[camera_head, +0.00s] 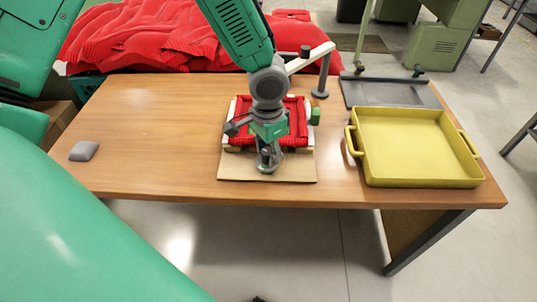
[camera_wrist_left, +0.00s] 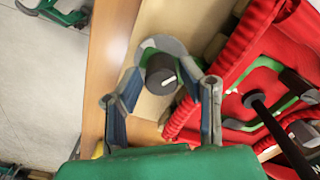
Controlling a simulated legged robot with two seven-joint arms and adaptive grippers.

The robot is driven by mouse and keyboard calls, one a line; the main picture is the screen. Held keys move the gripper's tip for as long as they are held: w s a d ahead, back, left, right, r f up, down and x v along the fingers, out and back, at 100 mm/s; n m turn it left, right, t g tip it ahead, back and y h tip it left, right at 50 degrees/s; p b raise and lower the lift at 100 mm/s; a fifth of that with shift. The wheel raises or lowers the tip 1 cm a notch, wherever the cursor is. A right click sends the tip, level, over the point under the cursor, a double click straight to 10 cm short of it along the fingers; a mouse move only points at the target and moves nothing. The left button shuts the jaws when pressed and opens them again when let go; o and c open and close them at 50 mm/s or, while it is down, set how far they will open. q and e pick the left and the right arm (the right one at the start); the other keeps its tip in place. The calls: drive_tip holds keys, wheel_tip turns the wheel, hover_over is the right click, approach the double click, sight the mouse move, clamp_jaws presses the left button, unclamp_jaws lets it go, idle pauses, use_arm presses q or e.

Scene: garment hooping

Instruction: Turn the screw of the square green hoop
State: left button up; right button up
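The square hoop holds red garment cloth (camera_head: 298,118) in a pale frame on a tan board (camera_head: 236,168). In the left wrist view, green hoop edges (camera_wrist_left: 236,124) show among the red cloth (camera_wrist_left: 236,78). The screw has a dark round knob (camera_wrist_left: 162,75) with a white mark, above a grey disc with green beside it. My left gripper (camera_head: 267,156) is over the front of the hoop. In the left wrist view my left gripper (camera_wrist_left: 164,88) is open, one finger on each side of the knob, with visible gaps. My right gripper is not in view.
A yellow tray (camera_head: 415,145) stands on the right of the wooden table (camera_head: 150,140), with a grey plate (camera_head: 390,93) behind it. A small green piece (camera_head: 315,116) is beside the hoop. A grey block (camera_head: 84,151) lies far left. Red cloth (camera_head: 160,40) is heaped behind. The table's left side is mostly clear.

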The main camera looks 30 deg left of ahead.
use_arm(q)
drive_tip(key=shift+f, duration=0.35)
drive_tip(key=shift+a, duration=0.1)
clamp_jaws()
